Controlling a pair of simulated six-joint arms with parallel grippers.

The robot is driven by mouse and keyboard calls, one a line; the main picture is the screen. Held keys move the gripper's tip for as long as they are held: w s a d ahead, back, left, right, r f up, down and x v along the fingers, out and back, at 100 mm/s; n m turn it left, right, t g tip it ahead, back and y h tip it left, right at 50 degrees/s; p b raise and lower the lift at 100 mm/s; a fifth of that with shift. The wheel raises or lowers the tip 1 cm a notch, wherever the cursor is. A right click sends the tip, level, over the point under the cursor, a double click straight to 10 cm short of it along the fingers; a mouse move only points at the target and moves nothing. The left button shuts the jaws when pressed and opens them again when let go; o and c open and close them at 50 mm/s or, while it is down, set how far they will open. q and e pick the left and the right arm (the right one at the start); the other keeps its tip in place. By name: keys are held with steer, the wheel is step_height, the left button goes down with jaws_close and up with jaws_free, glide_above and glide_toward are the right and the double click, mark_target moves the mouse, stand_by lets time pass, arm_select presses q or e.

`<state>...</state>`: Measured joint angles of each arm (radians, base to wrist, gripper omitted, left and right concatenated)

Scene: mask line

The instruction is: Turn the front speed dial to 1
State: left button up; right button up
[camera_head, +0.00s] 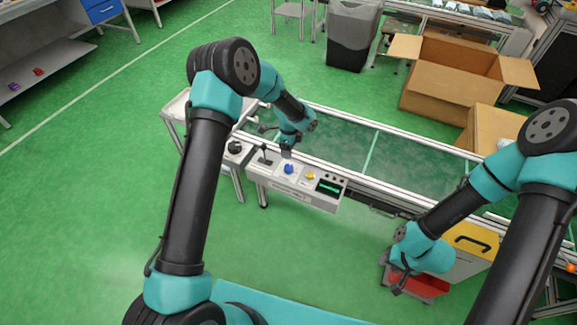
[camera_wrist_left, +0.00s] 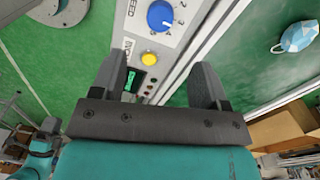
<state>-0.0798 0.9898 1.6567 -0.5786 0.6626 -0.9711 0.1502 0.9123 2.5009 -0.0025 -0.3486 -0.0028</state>
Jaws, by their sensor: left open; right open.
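The control panel (camera_head: 275,182) sits on the near side of the conveyor. Its blue dial (camera_head: 289,169) shows in the left wrist view (camera_wrist_left: 160,16) at the top edge, beside lettering ending in "EED" and a ring of small marks. A white mark shows on the dial; the setting is too small to read surely. My left gripper (camera_head: 287,152) is just above and behind the dial in the head view. In the left wrist view its fingers (camera_wrist_left: 158,72) are spread and empty, with the dial beyond them. My right gripper (camera_head: 399,286) is open, low at the right, far from the panel.
A yellow knob (camera_wrist_left: 148,59) and a green display (camera_head: 329,187) are beside the dial. A light-blue mask (camera_wrist_left: 297,34) lies on the green belt. A red bin (camera_head: 425,286) is near my right gripper.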

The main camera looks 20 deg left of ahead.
mark_target(288, 166)
arm_select(q)
steer(key=f, duration=1.1)
steer(key=shift+s, duration=0.25)
steer(key=shift+c, duration=0.4)
steer(key=shift+r, duration=0.1)
steer(key=c, duration=0.8)
steer(key=shift+c, duration=0.2)
